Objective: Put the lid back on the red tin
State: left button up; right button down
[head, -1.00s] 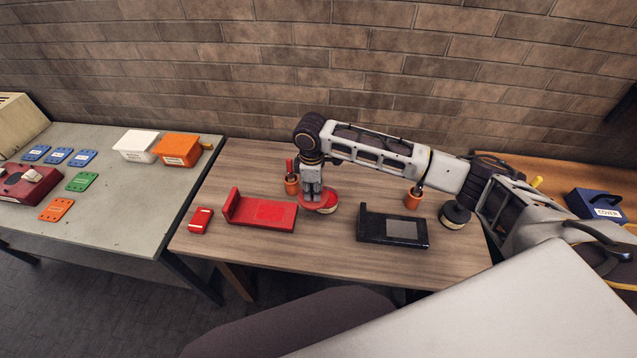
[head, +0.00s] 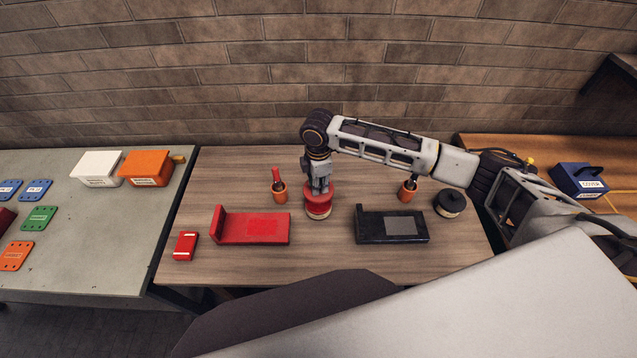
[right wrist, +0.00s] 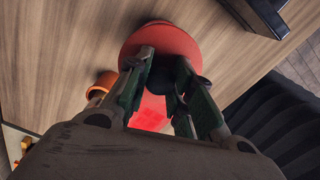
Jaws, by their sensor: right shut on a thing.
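The red tin (head: 318,213), with a pale band, stands upright on the wooden bench, right of the red stand. Its red lid (head: 321,193) is directly over it, roughly level and lined up. I cannot tell whether the lid rests on the rim or hangs just above it. My right gripper (head: 320,188) points down and is shut on the lid, at the dark knob on top. The right wrist view shows the lid (right wrist: 165,42) beyond the fingers (right wrist: 162,75), hiding the tin. My left gripper is not in view.
A red stand (head: 230,232) and small red box (head: 185,246) lie left. A black stand (head: 375,231) and dark-lidded tin (head: 449,204) are right. The bench front (head: 325,258) is clear.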

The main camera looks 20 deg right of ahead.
jog(key=shift+w+n, duration=0.15)
jog(key=shift+n, duration=1.35)
jog(key=shift+f, duration=0.15)
jog(key=shift+f+b, duration=2.05)
jog(key=shift+b, duration=0.65)
jog(key=shift+f, duration=0.95)
jog(key=shift+p, duration=1.1)
jog(key=shift+f+p, duration=0.15)
jog(key=shift+p, duration=0.35)
dwell(1.1)
